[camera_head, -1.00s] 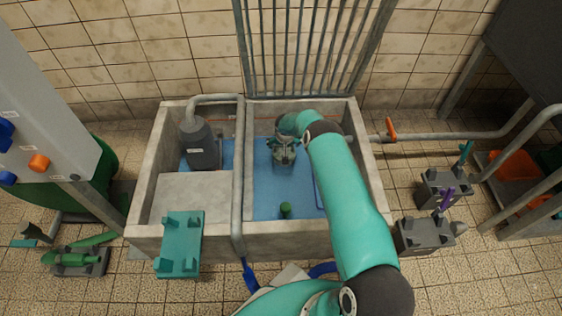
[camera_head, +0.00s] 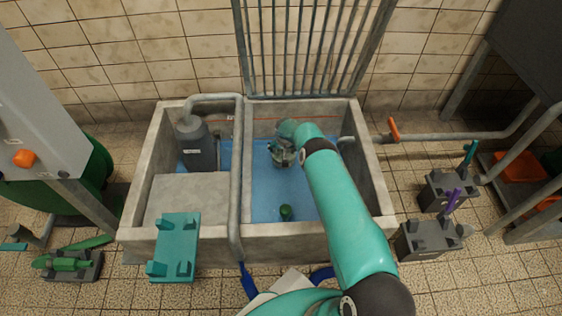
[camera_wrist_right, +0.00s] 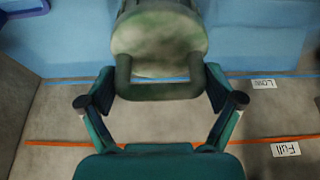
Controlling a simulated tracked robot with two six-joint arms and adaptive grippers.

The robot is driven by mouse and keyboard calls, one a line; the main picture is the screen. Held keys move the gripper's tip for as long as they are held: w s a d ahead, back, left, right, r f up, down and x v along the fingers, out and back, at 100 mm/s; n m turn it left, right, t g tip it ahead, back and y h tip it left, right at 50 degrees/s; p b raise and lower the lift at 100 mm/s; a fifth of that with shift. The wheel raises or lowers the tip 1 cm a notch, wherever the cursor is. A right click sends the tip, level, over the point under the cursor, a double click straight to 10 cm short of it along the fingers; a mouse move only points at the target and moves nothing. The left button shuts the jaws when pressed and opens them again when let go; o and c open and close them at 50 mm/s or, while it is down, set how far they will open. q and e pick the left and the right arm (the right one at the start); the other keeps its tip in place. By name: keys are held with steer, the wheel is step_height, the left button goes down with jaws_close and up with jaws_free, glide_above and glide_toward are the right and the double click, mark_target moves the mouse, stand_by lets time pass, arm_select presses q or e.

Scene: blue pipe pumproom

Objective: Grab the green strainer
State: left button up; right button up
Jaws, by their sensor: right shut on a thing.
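The strainer (camera_wrist_right: 160,45) is a dirty grey-green cylinder with a loop handle (camera_wrist_right: 160,90), seen close up in the wrist view. My right gripper (camera_wrist_right: 160,105) is shut on this handle, with a finger at each side of it. In the head view my right gripper (camera_head: 283,153) is inside the blue-floored right part of the concrete basin (camera_head: 300,240), near its back. My forearm and the gripper partly hide the strainer there. My left gripper is not in view.
A small green cylinder (camera_head: 286,212) stands in the basin nearer the front. A teal bracket (camera_head: 176,247) hangs on the front rim. Bars (camera_head: 308,45) rise behind the basin.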

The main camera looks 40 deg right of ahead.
steer(key=shift+c, duration=1)
steer(key=shift+r, duration=0.2)
